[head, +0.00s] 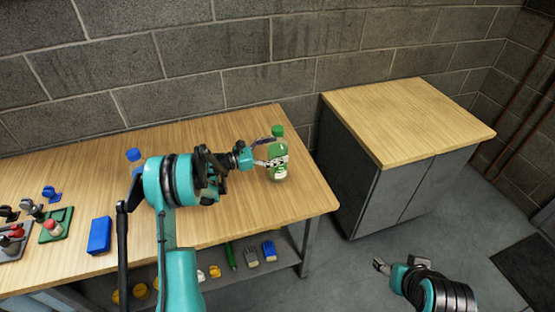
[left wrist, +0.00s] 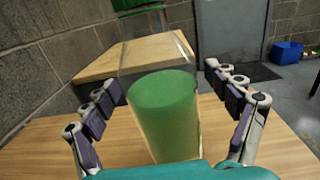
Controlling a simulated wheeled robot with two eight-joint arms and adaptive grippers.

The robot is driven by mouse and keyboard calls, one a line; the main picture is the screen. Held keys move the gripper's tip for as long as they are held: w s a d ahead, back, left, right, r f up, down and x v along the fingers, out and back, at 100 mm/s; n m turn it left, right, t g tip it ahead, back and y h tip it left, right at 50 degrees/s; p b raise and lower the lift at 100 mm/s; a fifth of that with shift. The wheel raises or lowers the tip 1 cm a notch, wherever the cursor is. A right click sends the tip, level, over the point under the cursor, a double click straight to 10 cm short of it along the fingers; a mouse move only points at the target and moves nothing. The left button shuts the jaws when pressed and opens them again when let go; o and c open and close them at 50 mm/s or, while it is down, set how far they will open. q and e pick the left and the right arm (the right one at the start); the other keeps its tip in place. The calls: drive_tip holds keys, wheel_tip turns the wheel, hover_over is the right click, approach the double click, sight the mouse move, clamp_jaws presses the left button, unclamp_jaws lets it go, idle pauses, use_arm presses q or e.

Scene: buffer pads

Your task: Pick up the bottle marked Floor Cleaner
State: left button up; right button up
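A clear bottle with green liquid and a green cap (head: 278,152) stands upright near the right end of the wooden workbench. Its label is too small to read in the head view. My left gripper (head: 268,153) is beside it, with its fingers reaching around the bottle. In the left wrist view the bottle (left wrist: 165,110) stands between the spread fingers, with visible gaps on both sides. My right gripper (head: 380,266) is low at the lower right, over the floor and away from the bench; its finger opening is unclear.
The workbench (head: 225,225) also holds a blue box (head: 99,235), a blue-capped bottle (head: 134,156) partly behind my left arm, and trays with parts at left. Gloves lie on the lower shelf. A wood-topped cabinet (head: 405,120) stands right. Block wall is behind.

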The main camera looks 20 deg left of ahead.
use_arm(q)
drive_tip(key=c, duration=1.5)
drive_tip(key=shift+c, duration=0.9)
drive_tip(key=shift+r, duration=0.1)
